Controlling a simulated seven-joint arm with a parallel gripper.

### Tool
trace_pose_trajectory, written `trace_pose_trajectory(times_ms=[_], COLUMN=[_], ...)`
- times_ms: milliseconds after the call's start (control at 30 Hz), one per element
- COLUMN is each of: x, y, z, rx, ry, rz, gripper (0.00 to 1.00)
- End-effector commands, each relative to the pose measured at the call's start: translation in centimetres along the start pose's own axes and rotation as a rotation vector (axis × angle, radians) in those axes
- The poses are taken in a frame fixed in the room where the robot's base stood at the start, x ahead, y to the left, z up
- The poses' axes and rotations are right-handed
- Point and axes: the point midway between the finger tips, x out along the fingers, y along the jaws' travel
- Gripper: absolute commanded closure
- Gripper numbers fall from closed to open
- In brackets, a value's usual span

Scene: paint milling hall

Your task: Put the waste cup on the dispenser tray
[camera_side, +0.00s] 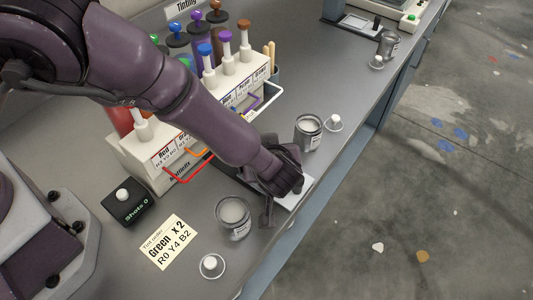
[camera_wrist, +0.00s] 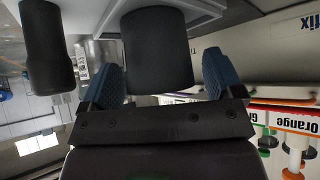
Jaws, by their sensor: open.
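My gripper (camera_side: 283,185) is low over a white plate (camera_side: 293,201) near the bench's front edge. In the wrist view its blue fingertips (camera_wrist: 162,76) are open on either side of a dark, plain cylinder (camera_wrist: 157,45), which may be the waste cup; whether they touch it I cannot tell. In that upside-down view the cylinder meets a pale plate (camera_wrist: 105,20). In the side view my gripper mostly hides this spot. The dispenser rack (camera_side: 150,160) stands behind my arm; I cannot make out which surface is its tray.
Open metal cans stand left (camera_side: 233,218) and right (camera_side: 309,132) of my gripper, with lids (camera_side: 211,265) (camera_side: 334,123) nearby. A second dark cylinder (camera_wrist: 42,45) is left in the wrist view. A tint order card (camera_side: 168,241) and counter box (camera_side: 128,202) lie left.

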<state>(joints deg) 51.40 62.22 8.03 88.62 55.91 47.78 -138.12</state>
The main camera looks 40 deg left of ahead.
Motion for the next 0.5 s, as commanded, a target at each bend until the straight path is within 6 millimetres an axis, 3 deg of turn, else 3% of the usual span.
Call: trace_pose_trajectory(times_ms=[167,500], x=[-1.4,-8.6], y=[0.1,0.1], z=[-0.1,-0.1], rx=[0.001,0.001], ry=[0.000,0.000], rz=[0.003,0.005], gripper=[0.14,0.14])
